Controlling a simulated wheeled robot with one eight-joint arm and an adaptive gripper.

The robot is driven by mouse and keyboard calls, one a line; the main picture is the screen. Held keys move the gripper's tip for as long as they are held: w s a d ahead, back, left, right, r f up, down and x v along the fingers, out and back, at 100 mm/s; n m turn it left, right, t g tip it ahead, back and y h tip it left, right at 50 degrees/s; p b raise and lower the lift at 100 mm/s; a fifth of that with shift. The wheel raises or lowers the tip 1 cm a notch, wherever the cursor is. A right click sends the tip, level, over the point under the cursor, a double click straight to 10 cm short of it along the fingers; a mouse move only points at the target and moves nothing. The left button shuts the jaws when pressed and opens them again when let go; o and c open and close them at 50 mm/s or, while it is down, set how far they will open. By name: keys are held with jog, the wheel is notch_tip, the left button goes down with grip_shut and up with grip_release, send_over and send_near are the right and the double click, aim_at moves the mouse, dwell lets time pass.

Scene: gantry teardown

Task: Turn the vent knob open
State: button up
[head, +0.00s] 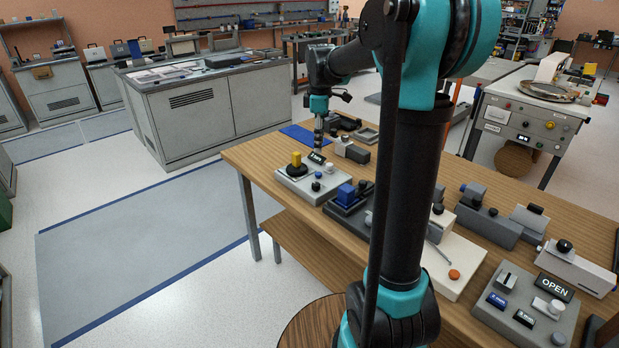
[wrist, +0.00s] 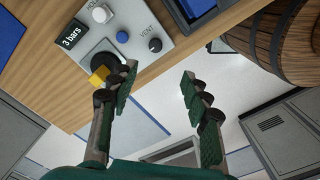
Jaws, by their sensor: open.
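The vent knob (wrist: 155,45) is a small black round knob beside the word VENT on a light grey panel (wrist: 178,42). It also shows in the head view (head: 316,186), near the panel's front edge. My gripper (wrist: 160,80) is open and empty, its green-padded fingers spread above the panel's edge. The vent knob lies just beyond the fingertips in the wrist view, not between them. The left finger overlaps the black dial with the yellow handle (wrist: 100,76); I cannot tell if they touch. In the head view my gripper (head: 318,141) is above the panel's back side.
The panel also has a blue button (wrist: 122,37), a white knob (wrist: 101,14) and a display (wrist: 72,33) reading 3 bars. A dark fixture with a blue block (head: 346,193) stands beside it. A separate panel's display (head: 555,287) reads OPEN. The wooden bench (head: 245,158) carries several other fixtures.

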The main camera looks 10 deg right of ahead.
aim_at(316, 184)
jog(key=shift+n, duration=0.4)
jog(key=f, duration=0.5)
jog(key=w+f, duration=0.1)
jog(key=f, duration=1)
jog(key=shift+w+a+f, duration=0.2)
jog(key=shift+a+f, duration=0.05)
jog(key=shift+f, duration=0.1)
jog(key=shift+c, duration=0.3)
grip_shut()
